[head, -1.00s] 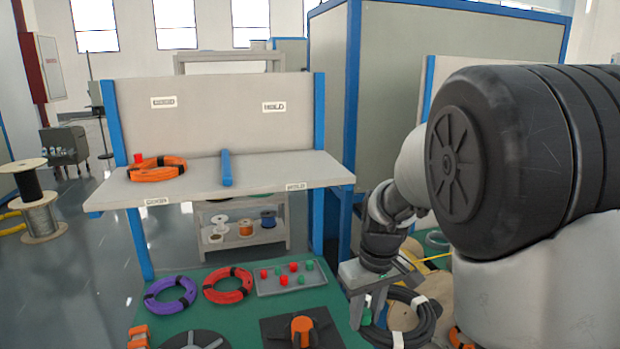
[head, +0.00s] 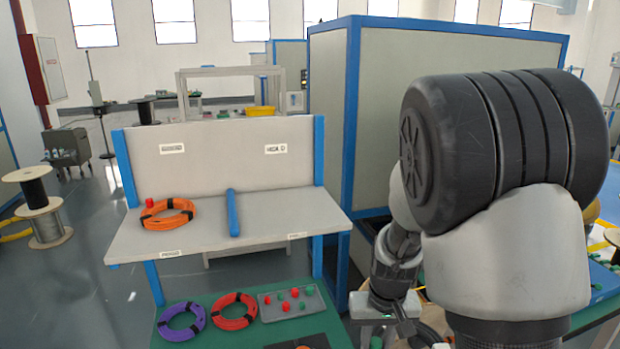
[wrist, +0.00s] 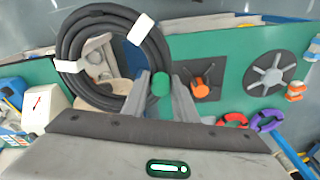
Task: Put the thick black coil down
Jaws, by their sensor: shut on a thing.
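The thick black coil (wrist: 72,42) has white tape bands and fills the upper left of the wrist view. In the head view my gripper (head: 385,325) is low, right of the workbench, and the coil is mostly cut off by the lower edge. The bench top (head: 195,240) has a blue divider (head: 233,213); its right part, under the HOLD sign (head: 276,148), is bare.
An orange coil (head: 167,214) and a red piece (head: 150,203) lie on the bench's left part. Purple (head: 180,321) and red (head: 232,311) coils and a tray of pegs (head: 290,301) lie on the green surface below. A tall blue-framed cabinet (head: 420,120) stands behind my arm.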

